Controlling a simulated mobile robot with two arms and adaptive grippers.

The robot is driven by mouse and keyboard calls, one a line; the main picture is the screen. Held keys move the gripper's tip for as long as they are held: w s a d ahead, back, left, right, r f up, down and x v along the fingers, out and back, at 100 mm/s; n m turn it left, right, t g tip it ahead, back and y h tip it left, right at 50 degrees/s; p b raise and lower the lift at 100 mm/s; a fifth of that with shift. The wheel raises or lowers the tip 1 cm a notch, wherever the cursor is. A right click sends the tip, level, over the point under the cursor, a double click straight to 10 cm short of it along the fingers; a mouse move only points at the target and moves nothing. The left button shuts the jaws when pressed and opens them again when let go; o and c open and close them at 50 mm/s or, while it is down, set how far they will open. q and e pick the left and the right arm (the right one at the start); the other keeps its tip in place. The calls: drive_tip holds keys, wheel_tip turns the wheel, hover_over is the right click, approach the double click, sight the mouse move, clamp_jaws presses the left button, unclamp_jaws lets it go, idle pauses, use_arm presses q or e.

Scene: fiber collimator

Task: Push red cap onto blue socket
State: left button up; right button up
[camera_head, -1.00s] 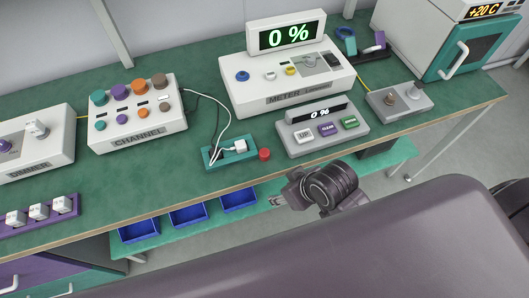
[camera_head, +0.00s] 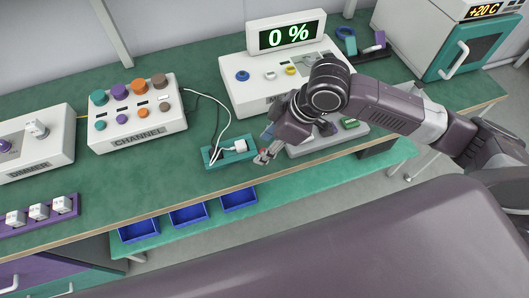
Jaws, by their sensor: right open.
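The blue socket (camera_head: 242,76) is on the sloped top of the white meter box (camera_head: 232,98), at its left. It is uncovered. My right gripper (camera_head: 264,156) reaches in from the right, pointing down and left at the front of the bench, just right of the small green holder. Its fingers are apart. The red cap is almost wholly hidden behind the fingers, and I cannot tell whether they touch it. My left gripper is not in view.
The green holder (camera_head: 217,161) with a white plug and cables stands left of my gripper. The channel box (camera_head: 137,123) is further left. My right arm covers part of the button panel (camera_head: 315,146). Blue bins (camera_head: 188,214) sit below the bench edge.

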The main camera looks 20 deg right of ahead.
drive_tip(key=d, duration=0.1)
drive_tip(key=d+r, duration=0.1)
drive_tip(key=w+d, duration=0.1)
drive_tip(key=shift+w+d+r, duration=0.1)
drive_tip(key=shift+d+r, duration=0.1)
drive_tip(key=shift+r, duration=0.15)
drive_tip(key=shift+f, duration=0.1)
drive_tip(key=shift+x, duration=1.25)
drive_tip(key=shift+f, duration=0.25)
drive_tip(key=shift+s+p+x, duration=0.15)
drive_tip(key=shift+s+x, duration=0.05)
drive_tip(key=shift+x, duration=0.95)
drive_tip(key=shift+s+p+x, duration=0.15)
drive_tip(key=shift+s+x, duration=0.05)
drive_tip(key=shift+x, duration=1)
drive_tip(key=shift+d+f, duration=0.15)
